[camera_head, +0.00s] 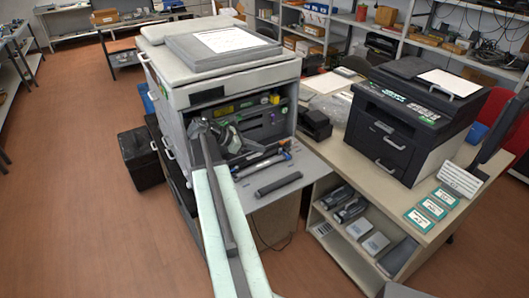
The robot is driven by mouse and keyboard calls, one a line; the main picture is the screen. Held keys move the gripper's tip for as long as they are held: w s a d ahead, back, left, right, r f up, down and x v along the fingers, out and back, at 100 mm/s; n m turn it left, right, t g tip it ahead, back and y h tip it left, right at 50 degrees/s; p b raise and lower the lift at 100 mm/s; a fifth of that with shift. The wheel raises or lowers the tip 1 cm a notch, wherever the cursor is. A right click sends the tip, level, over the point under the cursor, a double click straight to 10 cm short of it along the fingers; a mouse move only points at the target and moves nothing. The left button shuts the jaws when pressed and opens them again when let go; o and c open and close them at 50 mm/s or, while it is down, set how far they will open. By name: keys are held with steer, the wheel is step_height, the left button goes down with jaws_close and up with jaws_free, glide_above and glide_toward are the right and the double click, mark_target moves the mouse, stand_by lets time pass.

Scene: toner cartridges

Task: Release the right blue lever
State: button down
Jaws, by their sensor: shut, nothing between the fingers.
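A large grey-white printer (178,62) stands left of centre with its front open. Inside the opening are dark parts with small green and yellow pieces (274,99). Its front flap (285,172) is folded down, with long dark cartridges (278,184) lying on it. A small bluish spot (287,152) shows at the right end of one long part; I cannot tell whether it is the right blue lever. My gripper (232,142) is shut and empty at the left of the opening. My arm hides part of the lower left of the opening.
A black printer (402,125) stands on the desk to the right, with a shelf of boxes (358,222) below. A black case (142,158) is on the floor at left. The wooden floor (75,220) is clear at left.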

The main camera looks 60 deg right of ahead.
mark_target(287, 157)
steer(key=b+x, duration=0.5)
steer(key=x, duration=0.5)
steer(key=shift+s+d+f, duration=0.1)
steer(key=shift+f, duration=0.25)
steer(key=shift+s+d+f, duration=0.15)
steer(key=shift+s+d, duration=0.2)
steer(key=shift+s, duration=0.1)
